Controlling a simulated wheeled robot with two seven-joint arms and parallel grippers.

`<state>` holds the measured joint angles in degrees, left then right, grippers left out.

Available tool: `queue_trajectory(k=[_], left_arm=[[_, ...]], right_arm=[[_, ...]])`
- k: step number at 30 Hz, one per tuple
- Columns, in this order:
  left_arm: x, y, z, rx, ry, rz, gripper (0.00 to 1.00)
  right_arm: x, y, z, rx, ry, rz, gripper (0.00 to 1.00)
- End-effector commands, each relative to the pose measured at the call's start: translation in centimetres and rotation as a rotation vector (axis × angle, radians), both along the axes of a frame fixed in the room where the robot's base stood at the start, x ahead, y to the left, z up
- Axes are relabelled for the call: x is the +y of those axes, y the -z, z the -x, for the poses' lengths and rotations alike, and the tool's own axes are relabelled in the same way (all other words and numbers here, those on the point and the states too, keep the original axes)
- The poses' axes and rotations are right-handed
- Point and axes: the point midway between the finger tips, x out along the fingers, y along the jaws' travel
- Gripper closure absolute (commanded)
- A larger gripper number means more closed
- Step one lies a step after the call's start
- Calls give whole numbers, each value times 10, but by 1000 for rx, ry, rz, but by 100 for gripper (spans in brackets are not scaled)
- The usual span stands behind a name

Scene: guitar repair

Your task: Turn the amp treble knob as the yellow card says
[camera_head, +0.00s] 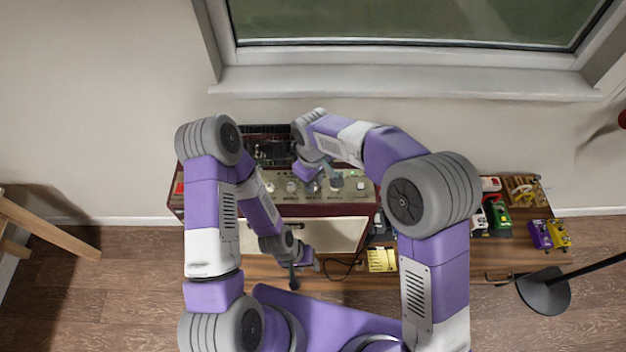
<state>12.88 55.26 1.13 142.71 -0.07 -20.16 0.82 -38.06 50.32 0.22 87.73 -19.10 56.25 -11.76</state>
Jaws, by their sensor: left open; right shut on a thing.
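The amp (367,209) is a dark red box with a light control panel (349,195) on top and a row of knobs along it. A yellow card (382,260) with writing too small to read lies on the wooden bench to the right of the amp's front. My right gripper (335,182) reaches down to the panel and is shut on a knob right of the panel's middle, which it mostly hides. The knob labels are too small to tell which one is treble. My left gripper (294,278) is open and empty, in front of the amp's pale front.
A wooden bench (470,258) runs to the right, with green and red items (497,213), a purple pedal (540,234) and a yellow pedal (558,233). A dark cable (345,266) lies by the card. A black round stand base (545,291) is at the right.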

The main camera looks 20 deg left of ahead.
Motion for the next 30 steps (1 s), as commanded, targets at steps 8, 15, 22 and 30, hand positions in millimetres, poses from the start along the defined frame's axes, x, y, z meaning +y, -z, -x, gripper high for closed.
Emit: queue_trajectory(k=[8, 15, 22, 30], left_arm=[[0, 0, 0, 0, 0, 0, 57], [0, 0, 0, 0, 0, 0, 57], [0, 0, 0, 0, 0, 0, 57], [0, 0, 0, 0, 0, 0, 57]], right_arm=[[1, -2, -1, -3, 29, -3, 100], [1, -2, -1, -4, 29, -3, 100], [1, -1, -1, -3, 28, -3, 53], [0, -1, 0, -2, 28, -1, 53]])
